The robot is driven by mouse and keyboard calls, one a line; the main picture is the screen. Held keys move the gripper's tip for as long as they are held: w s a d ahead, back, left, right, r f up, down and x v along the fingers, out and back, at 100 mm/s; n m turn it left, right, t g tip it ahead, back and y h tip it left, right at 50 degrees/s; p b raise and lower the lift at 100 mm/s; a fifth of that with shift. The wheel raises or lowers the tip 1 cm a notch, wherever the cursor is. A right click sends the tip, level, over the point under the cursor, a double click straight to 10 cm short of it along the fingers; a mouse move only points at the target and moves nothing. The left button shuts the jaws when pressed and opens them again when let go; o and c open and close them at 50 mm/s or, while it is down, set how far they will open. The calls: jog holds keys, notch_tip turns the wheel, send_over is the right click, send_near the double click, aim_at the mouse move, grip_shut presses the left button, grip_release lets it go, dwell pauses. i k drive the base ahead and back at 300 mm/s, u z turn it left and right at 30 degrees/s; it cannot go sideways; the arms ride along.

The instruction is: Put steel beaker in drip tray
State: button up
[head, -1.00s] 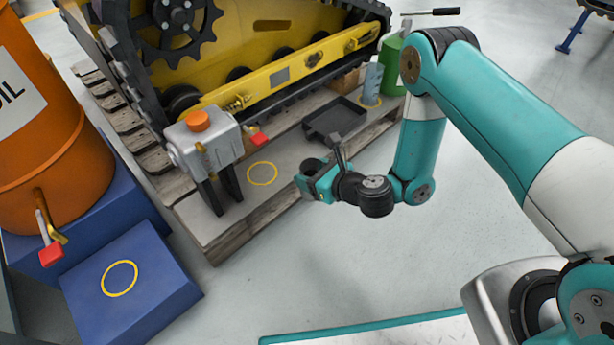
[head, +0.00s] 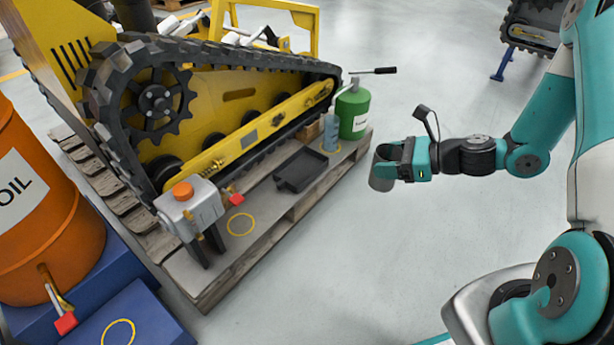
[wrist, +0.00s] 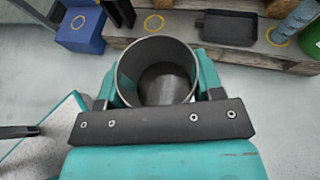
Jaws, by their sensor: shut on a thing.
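The steel beaker (head: 382,170) is a grey open-topped cylinder held in my gripper (head: 392,165), upright or nearly so, to the right of the pallet in the head view. In the wrist view the beaker (wrist: 157,72) sits between the two teal fingers (wrist: 158,90), and I look down into it; it looks empty. The drip tray (head: 300,171) is a shallow black tray with a handle, lying on the pallet in front of the yellow track. The drip tray (wrist: 229,27) also shows beyond the beaker in the wrist view, apart from it. The tray looks empty.
On the pallet stand a green can (head: 352,113), a grey-blue bottle (head: 330,132) and a grey tank with an orange cap (head: 190,210). A yellow ring (head: 241,225) marks bare pallet. An orange oil drum (head: 45,230) is at left. Open floor lies right of the pallet.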

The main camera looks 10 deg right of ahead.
aim_at(301, 171)
jog(key=z, duration=0.05)
jog(key=k, duration=0.35)
jog(key=u, duration=0.6)
jog(key=i, duration=1.2)
jog(key=z, duration=0.45)
